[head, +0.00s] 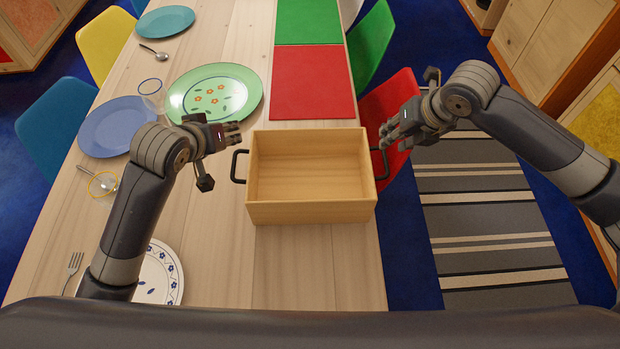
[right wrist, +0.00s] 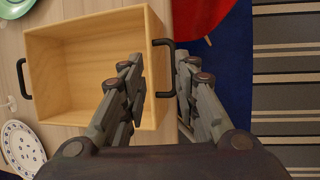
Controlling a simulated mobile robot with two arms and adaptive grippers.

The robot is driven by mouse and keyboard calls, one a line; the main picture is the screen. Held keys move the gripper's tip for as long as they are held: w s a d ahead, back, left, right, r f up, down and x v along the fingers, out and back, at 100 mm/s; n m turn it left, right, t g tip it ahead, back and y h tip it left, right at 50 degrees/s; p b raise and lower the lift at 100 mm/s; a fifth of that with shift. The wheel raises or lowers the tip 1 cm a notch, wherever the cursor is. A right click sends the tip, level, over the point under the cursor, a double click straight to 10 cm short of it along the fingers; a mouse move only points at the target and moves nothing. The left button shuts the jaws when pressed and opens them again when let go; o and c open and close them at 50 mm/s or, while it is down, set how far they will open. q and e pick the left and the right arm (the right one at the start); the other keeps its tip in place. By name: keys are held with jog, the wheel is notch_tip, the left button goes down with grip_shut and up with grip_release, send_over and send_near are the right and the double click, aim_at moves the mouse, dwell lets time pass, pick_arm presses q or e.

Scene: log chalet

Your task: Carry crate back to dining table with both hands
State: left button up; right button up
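An empty, open-topped wooden crate (head: 310,212) rests on the wooden dining table (head: 300,275), near its right edge. It has a black handle on its left side (head: 238,166) and another on its right (head: 382,164). My left gripper (head: 221,158) is open beside the left handle, with no clear hold on it. My right gripper (head: 410,108) is open by the right handle. In the right wrist view its fingers (right wrist: 160,70) are spread, and the right handle (right wrist: 166,58) shows near the gap between them. Contact cannot be told.
Plates, including a green one (head: 214,93) and a blue one (head: 116,126), lie left of the crate with glasses and cutlery. A red mat (head: 312,82) lies behind it. A red chair (head: 392,100) stands close on the right, above a striped rug (head: 488,220).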

jog(key=p+v, duration=0.1)
jog(key=v, duration=1.2)
jog(key=shift+r, duration=0.4)
jog(key=shift+w+a, duration=0.1)
jog(key=shift+w, duration=0.05)
